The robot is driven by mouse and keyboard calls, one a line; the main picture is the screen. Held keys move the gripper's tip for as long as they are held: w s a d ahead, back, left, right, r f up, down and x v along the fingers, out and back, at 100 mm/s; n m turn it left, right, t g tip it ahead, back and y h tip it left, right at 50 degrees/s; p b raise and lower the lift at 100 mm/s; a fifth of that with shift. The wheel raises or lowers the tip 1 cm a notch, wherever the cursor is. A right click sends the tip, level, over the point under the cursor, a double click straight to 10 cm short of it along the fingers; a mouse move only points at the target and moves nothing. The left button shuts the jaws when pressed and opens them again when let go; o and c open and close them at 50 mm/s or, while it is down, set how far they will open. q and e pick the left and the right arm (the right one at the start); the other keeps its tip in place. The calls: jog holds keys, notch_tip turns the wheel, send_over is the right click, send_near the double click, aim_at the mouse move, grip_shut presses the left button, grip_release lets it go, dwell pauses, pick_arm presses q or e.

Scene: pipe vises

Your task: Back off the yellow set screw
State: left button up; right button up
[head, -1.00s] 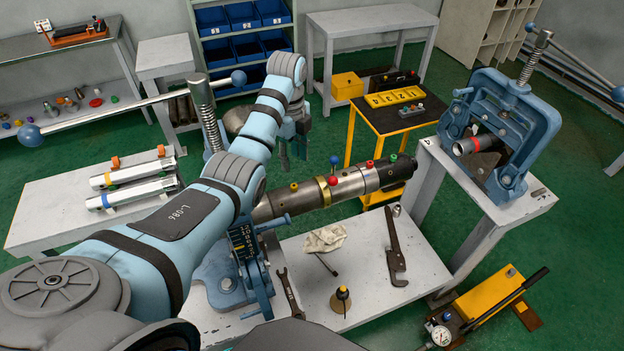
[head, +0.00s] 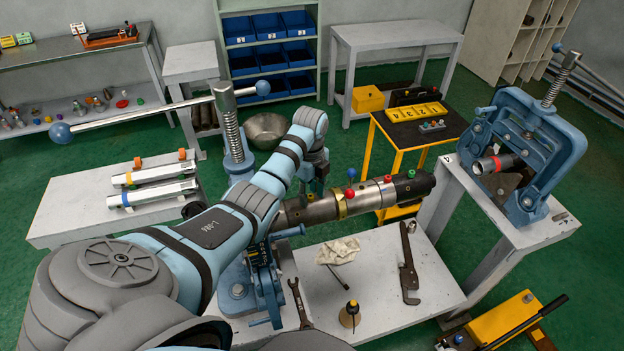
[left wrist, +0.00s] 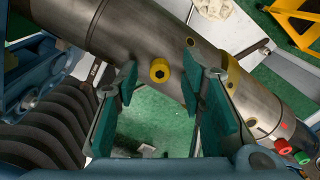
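The yellow set screw (left wrist: 159,70) stands out of the side of the grey metal pipe (left wrist: 130,35) and has a dark hex socket. In the left wrist view my left gripper (left wrist: 160,82) is open, with one green-padded finger on each side of the screw and a gap to it. In the head view my left gripper (head: 317,178) is just above the pipe (head: 310,211), near its left part; the screw is hidden there. A blue knob (head: 351,173), a red screw (head: 388,178) and a green one (head: 411,173) stand farther right. My right gripper is not in view.
A blue vise (head: 238,280) with a long handle bar (head: 155,108) stands close to my left arm. A rag (head: 338,251), a pipe wrench (head: 409,262) and a spanner (head: 299,303) lie on the white bench (head: 385,320). Another blue vise (head: 540,150) stands right.

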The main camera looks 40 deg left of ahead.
pick_arm(q)
grip_shut()
